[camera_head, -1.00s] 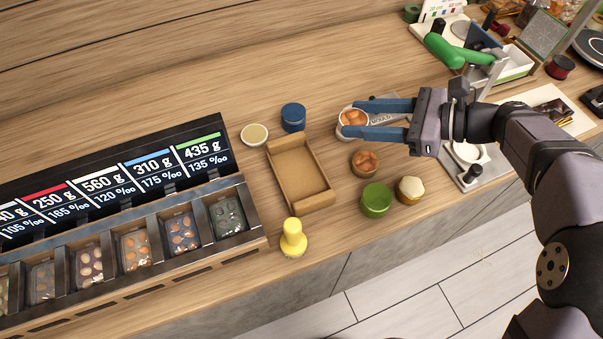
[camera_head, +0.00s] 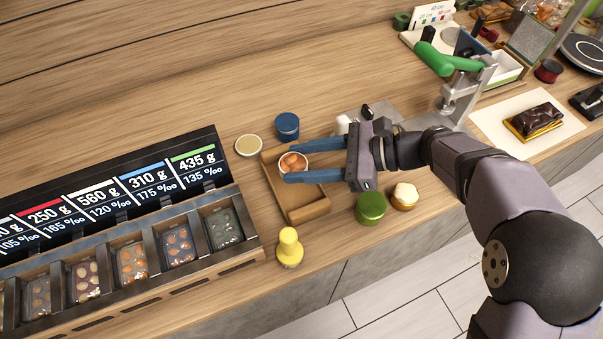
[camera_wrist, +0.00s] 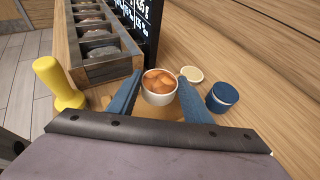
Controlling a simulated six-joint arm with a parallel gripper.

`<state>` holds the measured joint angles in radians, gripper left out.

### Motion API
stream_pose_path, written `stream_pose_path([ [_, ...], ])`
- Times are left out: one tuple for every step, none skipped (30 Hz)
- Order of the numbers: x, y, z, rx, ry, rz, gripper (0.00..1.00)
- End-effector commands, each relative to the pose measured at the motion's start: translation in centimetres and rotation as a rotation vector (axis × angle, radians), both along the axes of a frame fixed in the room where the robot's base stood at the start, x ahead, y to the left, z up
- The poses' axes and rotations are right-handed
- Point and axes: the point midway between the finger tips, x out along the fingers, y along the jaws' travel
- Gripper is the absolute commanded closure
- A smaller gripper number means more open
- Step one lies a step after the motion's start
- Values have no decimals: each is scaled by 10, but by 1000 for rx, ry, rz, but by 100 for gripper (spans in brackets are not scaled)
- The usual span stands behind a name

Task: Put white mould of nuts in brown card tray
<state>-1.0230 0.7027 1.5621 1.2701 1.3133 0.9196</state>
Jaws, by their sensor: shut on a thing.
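The white mould of nuts (camera_head: 293,163) is a small round white cup filled with orange-brown nuts. My gripper (camera_head: 288,163) is shut on it, with one blue finger on each side. The brown card tray (camera_head: 309,210) is an open rectangular tray on the counter, and the mould is over its far half. In the wrist view the mould (camera_wrist: 159,88) is upright between the fingers, and part of the tray (camera_wrist: 150,112) shows below it. I cannot tell whether the mould touches the tray floor.
A blue pot (camera_head: 287,126) and a pale round dish (camera_head: 249,145) stand behind the tray. A yellow knobbed piece (camera_head: 289,247) is in front, and a green pot (camera_head: 370,208) and a cream-topped cup (camera_head: 405,196) are to the right. A bin rack (camera_head: 180,245) is at left.

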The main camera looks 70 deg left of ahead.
Motion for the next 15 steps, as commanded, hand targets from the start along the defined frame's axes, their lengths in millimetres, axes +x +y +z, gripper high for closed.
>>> stream_pose_path([
  [0,0,-5,-1,2,-1,82],
  [0,0,-8,0,1,0,82],
  [0,0,-11,0,1,0,82],
  [0,0,-12,0,1,0,82],
  [0,0,-13,1,1,0,82],
  [0,0,-14,1,0,0,82],
  [0,0,-14,2,0,0,82],
  [0,0,-14,2,0,0,82],
  [0,0,-15,2,0,0,82],
  [0,0,-16,1,0,0,82],
  [0,0,-17,1,0,0,82],
  [0,0,-20,1,1,0,82],
  [0,0,-22,-1,2,1,82],
  [0,0,-25,-2,1,0,82],
  [0,0,-30,-2,1,0,82],
])
